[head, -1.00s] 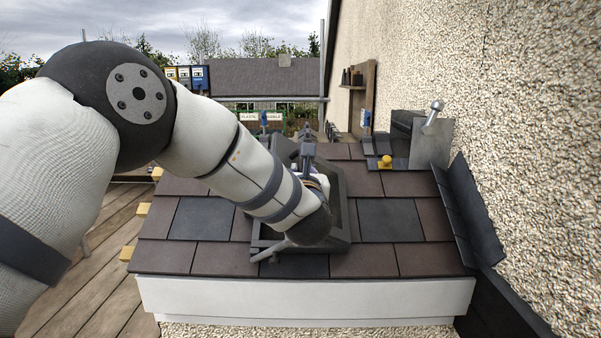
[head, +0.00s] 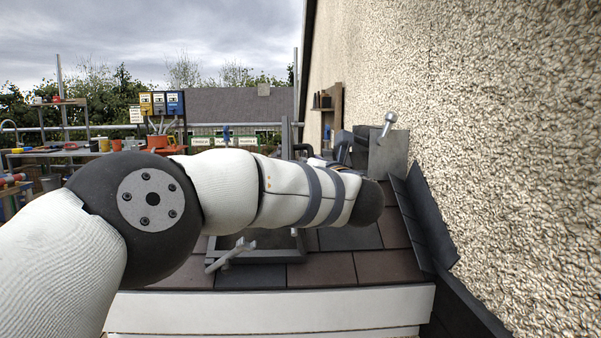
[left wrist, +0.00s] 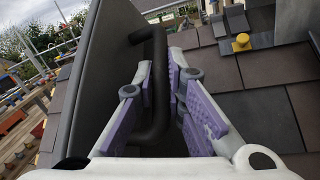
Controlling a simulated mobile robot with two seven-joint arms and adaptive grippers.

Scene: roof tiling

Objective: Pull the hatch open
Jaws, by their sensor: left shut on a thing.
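The hatch lid (left wrist: 105,85) stands raised as a dark panel on the left of the left wrist view. In the head view the lid (head: 287,138) shows nearly edge-on above my forearm. Its black bar handle (left wrist: 158,115) passes between the purple-padded fingers of my left gripper (left wrist: 160,88), which is shut on it. In the head view my arm hides this gripper and much of the hatch. The front of the hatch frame (head: 270,256) shows below my arm, with a grey lever (head: 230,254) at its front. My right gripper is not in view.
Brown and dark tiles (head: 325,274) surround the hatch. A rough wall (head: 480,130) and dark upright flashing (head: 428,215) bound the roof on the right. A yellow knob (left wrist: 242,43) stands on a grey plate. A workbench (head: 60,152) stands at the far left.

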